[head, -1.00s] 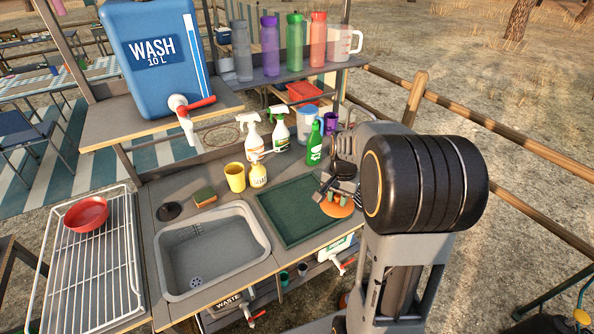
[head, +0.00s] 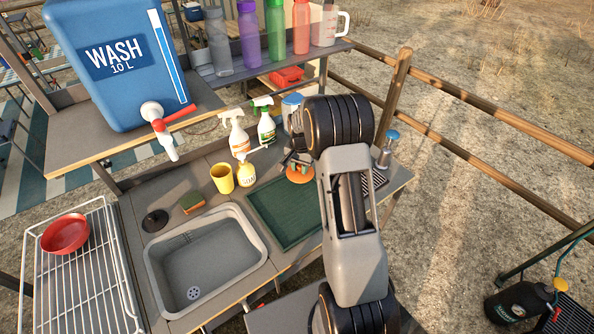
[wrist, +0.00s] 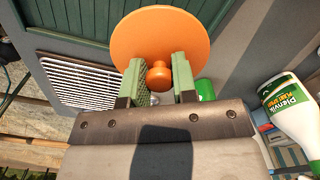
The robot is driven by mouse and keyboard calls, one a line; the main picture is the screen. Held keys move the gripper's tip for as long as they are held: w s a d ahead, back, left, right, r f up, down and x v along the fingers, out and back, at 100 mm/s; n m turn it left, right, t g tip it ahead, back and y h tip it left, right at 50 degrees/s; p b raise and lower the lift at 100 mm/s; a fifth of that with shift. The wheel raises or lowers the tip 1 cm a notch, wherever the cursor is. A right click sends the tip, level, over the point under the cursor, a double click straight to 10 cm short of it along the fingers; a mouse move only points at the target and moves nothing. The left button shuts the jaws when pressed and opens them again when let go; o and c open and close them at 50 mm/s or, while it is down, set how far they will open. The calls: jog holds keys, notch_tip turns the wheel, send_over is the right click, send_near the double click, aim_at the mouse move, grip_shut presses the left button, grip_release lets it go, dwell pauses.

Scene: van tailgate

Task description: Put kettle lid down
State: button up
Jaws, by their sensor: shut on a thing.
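The kettle lid (head: 299,174) is an orange disc with a round orange knob. It is near the back right corner of the green mat. In the wrist view the lid (wrist: 160,28) fills the top middle, its knob between the green finger pads. My gripper (head: 296,160) is shut on this knob; it also shows in the wrist view (wrist: 158,80). Whether the lid touches the surface below is not clear. My arm hides part of the counter behind and right of the lid. I cannot make out a kettle.
The green mat (head: 283,222) lies beside the grey sink (head: 205,262). A yellow cup (head: 221,178), a soap bottle (head: 246,174) and spray bottles (head: 239,138) stand left of the lid. A dark grate (head: 376,181) and a blue-topped canister (head: 388,148) are at the right.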

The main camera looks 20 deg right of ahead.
aim_at(298, 173)
jog(key=shift+w+f+p, duration=0.3)
jog(key=shift+w+f, duration=0.8)
jog(key=shift+f, duration=0.3)
notch_tip(298, 173, down, 2)
jog(key=shift+p, duration=0.7)
jog(key=shift+f, duration=0.5)
jog(key=shift+f, duration=0.15)
jog(key=o, duration=0.9)
